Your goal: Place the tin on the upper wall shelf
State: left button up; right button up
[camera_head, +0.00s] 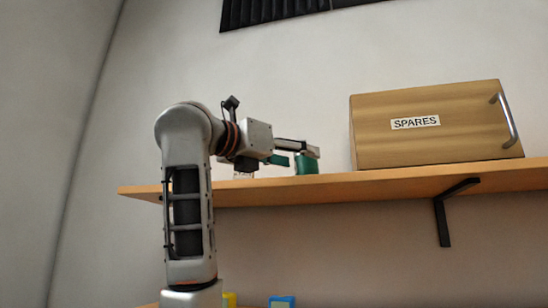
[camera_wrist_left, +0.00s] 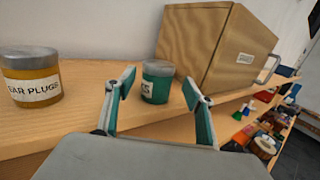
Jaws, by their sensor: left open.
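A green tin (camera_wrist_left: 156,84) with a grey lid and a partly hidden white label stands upright on the upper wall shelf (camera_wrist_left: 75,108), close to the cabinet's corner. In the head view the green tin (camera_head: 306,165) shows on the shelf (camera_head: 270,191) at the end of my left gripper (camera_head: 296,156). In the left wrist view my left gripper (camera_wrist_left: 158,88) is open, with its teal fingertips apart on either side of the tin and a visible gap at each side. My right gripper is not in view.
A wooden cabinet marked SPARES (camera_head: 435,140) stands on the shelf right of the tin. A yellow EAR PLUGS tin (camera_wrist_left: 31,78) stands to the left. Bare shelf lies between the two tins. Several coloured items (camera_wrist_left: 265,140) sit lower down at right.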

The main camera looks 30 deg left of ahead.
pick_arm(q)
jog(key=b+v, duration=0.2)
jog(key=v, duration=0.6)
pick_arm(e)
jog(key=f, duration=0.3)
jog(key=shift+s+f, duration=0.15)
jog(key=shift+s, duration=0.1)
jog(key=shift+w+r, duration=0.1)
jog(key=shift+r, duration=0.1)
pick_arm(q)
jog(key=shift+f, duration=0.1)
